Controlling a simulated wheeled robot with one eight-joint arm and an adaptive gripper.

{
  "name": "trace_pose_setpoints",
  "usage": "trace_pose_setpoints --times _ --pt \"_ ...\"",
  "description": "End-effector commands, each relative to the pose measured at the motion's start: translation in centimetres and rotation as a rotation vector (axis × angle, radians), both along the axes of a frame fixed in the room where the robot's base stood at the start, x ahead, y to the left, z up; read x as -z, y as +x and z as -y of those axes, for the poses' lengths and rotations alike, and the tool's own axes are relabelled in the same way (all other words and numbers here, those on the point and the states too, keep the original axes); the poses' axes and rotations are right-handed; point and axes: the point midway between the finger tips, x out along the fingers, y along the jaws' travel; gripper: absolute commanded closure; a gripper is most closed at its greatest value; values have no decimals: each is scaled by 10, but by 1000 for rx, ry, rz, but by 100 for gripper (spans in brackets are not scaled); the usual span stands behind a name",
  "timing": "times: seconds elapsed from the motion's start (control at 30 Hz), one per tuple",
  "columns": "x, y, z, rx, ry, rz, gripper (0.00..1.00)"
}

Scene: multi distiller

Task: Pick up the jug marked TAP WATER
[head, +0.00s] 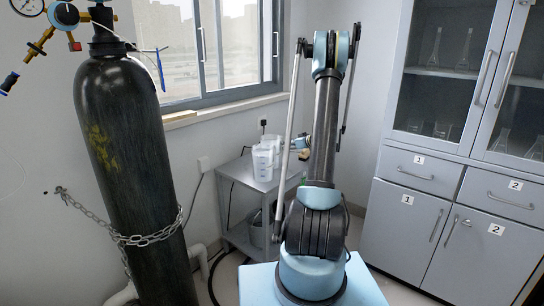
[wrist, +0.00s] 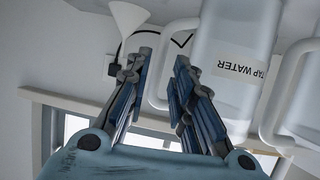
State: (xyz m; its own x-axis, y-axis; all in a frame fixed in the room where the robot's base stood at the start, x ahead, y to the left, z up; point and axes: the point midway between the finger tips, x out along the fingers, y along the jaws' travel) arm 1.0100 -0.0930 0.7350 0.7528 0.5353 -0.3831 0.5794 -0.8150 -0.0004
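The jug marked TAP WATER (wrist: 235,75) is a white translucent jug whose label appears upside down in the wrist view. Its looped handle (wrist: 153,75) points left. My gripper (wrist: 160,62) is open, with its two fingers either side of part of the handle in this view. The right finger overlaps the jug's edge; I cannot tell whether it touches. In the head view white jugs (head: 264,158) stand on a small metal table (head: 245,172), but their labels are not readable.
A second white jug (wrist: 300,95) is close to the right of the labelled one in the wrist view. A white funnel-shaped thing (wrist: 129,18) is at the upper left. A chained gas cylinder (head: 130,170) stands left of the table, and cabinets (head: 420,210) stand at the right.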

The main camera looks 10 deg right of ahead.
Motion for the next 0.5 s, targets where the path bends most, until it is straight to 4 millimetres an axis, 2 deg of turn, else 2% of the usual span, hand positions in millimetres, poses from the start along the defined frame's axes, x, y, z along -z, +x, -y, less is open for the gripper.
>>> trace_pose_setpoints --times 0.17,0.5 --pt "4 9 -7 -2 0 0 78" --pt "18 39 -28 -1 -1 -1 78"
